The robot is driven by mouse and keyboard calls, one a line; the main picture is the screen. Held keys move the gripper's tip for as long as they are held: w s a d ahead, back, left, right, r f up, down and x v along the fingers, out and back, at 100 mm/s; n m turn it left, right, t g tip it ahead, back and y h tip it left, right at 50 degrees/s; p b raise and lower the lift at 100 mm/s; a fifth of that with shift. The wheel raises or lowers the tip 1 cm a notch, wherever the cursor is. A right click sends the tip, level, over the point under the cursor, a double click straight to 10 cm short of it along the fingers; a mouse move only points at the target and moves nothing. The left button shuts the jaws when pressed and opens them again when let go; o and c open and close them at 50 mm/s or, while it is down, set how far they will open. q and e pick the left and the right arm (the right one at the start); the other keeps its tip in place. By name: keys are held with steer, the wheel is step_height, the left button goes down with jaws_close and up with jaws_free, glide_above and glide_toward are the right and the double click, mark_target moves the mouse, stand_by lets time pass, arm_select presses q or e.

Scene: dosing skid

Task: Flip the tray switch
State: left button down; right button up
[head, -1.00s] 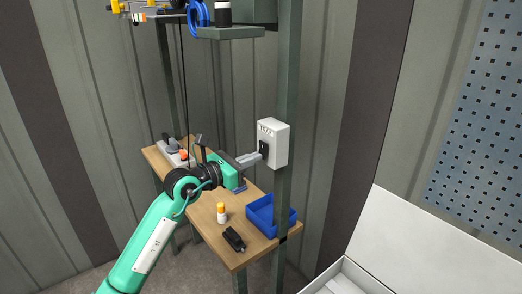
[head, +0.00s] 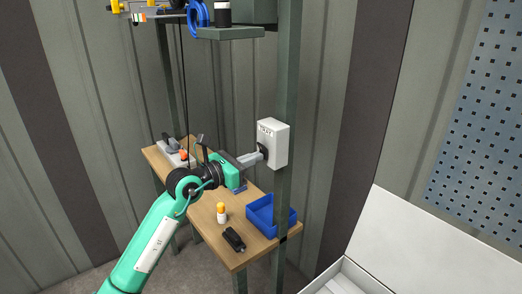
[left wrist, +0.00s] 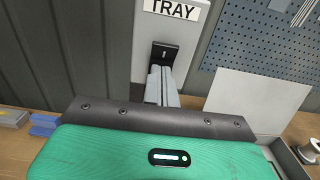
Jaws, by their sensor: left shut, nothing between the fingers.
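The tray switch is a white box (head: 273,137) on the green post, with a dark rocker plate on its front. In the left wrist view its label (left wrist: 172,9) reads TRAY, and the black switch plate (left wrist: 164,53) shows below it. My left gripper (head: 260,155) is shut and empty, with its fingertips at the lower part of the switch plate. In the left wrist view the fingertips (left wrist: 161,72) overlap the plate's lower end, and I cannot tell whether they touch it. The fingers hide part of the switch. My right gripper is not in view.
The switch box is fixed to a green post (head: 286,90). Below, a wooden bench (head: 240,262) holds a blue bin (head: 262,226), an orange-capped bottle (head: 221,212) and a black device (head: 234,239). A shelf (head: 231,33) juts out above. A white open box is at lower right.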

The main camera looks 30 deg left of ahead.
arm_select(q)
steer(key=b+v, duration=0.2)
steer(key=v, duration=0.5)
stand_by(0.6)
